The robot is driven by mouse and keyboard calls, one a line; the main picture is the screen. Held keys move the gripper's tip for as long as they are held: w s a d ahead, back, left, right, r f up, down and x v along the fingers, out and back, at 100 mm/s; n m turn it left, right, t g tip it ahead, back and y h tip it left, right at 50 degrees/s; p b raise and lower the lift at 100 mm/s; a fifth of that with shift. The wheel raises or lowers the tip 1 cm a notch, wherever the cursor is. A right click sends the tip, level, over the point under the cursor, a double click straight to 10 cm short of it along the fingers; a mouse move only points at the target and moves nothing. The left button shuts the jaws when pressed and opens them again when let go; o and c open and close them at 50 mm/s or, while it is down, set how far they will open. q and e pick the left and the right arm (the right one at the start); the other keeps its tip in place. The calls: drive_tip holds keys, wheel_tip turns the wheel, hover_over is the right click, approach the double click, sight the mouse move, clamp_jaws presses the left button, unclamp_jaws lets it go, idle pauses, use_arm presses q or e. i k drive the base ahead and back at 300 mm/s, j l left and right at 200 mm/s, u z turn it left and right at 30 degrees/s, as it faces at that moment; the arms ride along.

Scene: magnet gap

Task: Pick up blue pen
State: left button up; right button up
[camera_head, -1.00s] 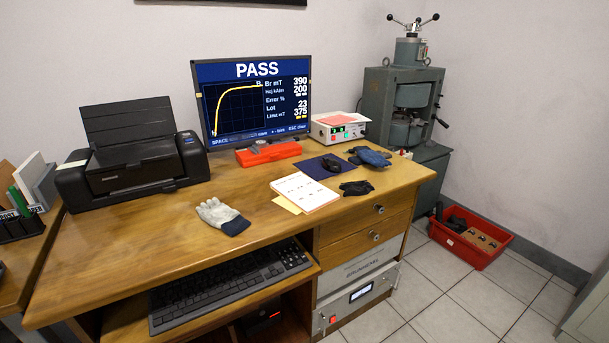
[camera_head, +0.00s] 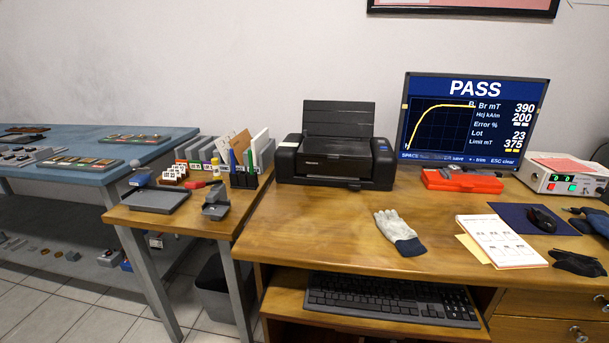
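A dark holder (camera_head: 249,179) stands on the small wooden side table, left of the printer. A slim blue upright item (camera_head: 233,161) shows at its left side; it looks like a pen, but it is too small to be sure. Green and orange upright pieces stand close beside it. Neither of my grippers is in view.
The side table (camera_head: 178,222) also carries a grey tray (camera_head: 156,200), a small grey device (camera_head: 216,203) and a file rack. A black printer (camera_head: 335,160) and a glove (camera_head: 397,232) are on the desk. A blue bench (camera_head: 90,145) stands at left, a bin (camera_head: 215,285) below.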

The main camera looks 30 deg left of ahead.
sight(231, 150)
drive_tip(key=j+u, duration=0.45)
drive_tip(key=i+j+u, duration=0.15)
drive_tip(key=u, duration=0.3)
drive_tip(key=i+j+u, duration=0.2)
drive_tip(key=u, duration=0.25)
drive_tip(key=j, duration=0.25)
